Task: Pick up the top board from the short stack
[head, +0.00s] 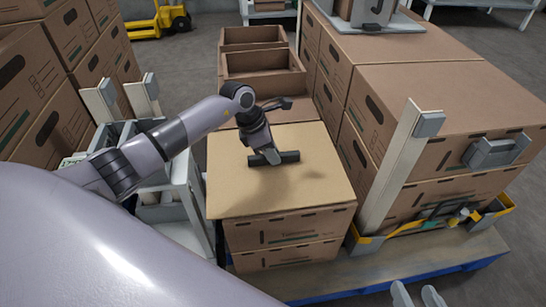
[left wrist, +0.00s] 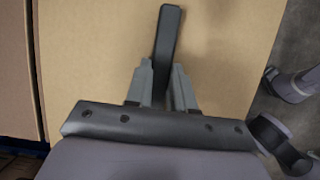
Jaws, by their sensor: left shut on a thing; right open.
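The top board (head: 235,195) is a flat tan sheet over the short stack of cartons (head: 290,228). A dark bar handle (head: 288,157) lies across its middle. My left gripper (head: 266,157) is shut on this handle. In the left wrist view, the dark handle (left wrist: 168,45) sits between the two grey fingers (left wrist: 163,80), with the tan board (left wrist: 90,60) behind it. The board looks level; I cannot tell whether there is a gap under it. My right gripper (head: 418,296) is open and empty at the bottom edge, apart from the stack.
Open cartons (head: 262,75) stand behind the stack. More cartons (head: 30,80) and a grey-white rack (head: 185,190) are left. A pallet (head: 420,265) lies below.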

